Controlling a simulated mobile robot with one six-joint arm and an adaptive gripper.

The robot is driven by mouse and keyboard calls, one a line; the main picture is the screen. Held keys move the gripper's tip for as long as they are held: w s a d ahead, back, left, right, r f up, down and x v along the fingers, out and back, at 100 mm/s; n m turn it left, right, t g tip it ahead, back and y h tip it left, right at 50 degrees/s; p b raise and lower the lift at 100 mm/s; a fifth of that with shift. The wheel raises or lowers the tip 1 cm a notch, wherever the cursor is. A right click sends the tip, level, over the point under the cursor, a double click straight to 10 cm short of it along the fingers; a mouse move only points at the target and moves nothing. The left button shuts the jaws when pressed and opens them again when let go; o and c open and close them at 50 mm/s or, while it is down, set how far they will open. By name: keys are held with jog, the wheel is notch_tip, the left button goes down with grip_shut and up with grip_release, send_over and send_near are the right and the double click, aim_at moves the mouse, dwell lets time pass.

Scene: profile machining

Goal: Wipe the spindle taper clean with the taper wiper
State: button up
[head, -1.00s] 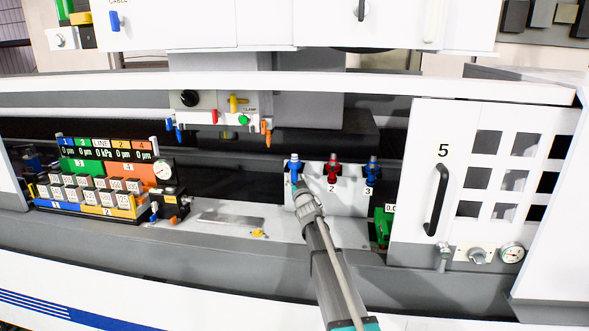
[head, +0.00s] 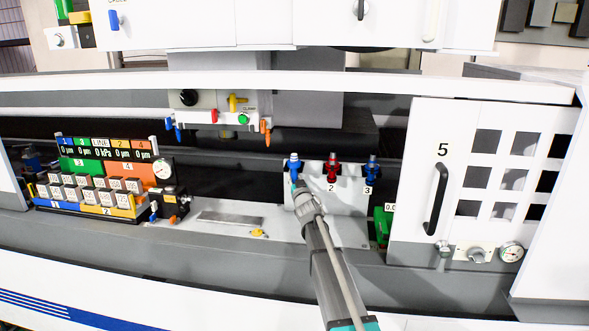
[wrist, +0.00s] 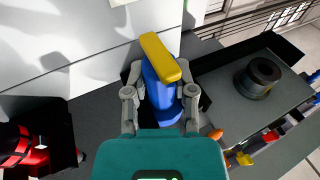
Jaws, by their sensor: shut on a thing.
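My gripper (wrist: 159,98) is shut on a blue tool (wrist: 165,112) with a yellow bar across its end. I take this tool for the taper wiper. In the head view, my gripper (head: 302,195) is at the leftmost place of a white rack, right below the blue tool (head: 294,163). The fingers are too small there to make out. I cannot tell whether the tool still touches the rack. The spindle taper is not clearly identifiable. A dark round part (wrist: 258,76) on a grey block shows at the right of the wrist view.
The white rack (head: 345,202) also holds a red tool (head: 332,167) and another blue tool (head: 372,171), right of my gripper. A white door (head: 420,150) marked 5 stands further right. A panel of gauges and numbered blocks (head: 105,178) is at left. A grey housing hangs above.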

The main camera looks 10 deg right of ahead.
jog(key=shift+r, duration=0.15)
grip_shut()
jog(key=shift+r+p, duration=0.65)
jog(key=shift+p, duration=0.2)
jog(key=shift+s, duration=0.15)
jog(key=s+a, duration=0.2)
jog(key=s, duration=0.5)
jog(key=shift+a, duration=0.2)
dwell(0.5)
dwell(0.5)
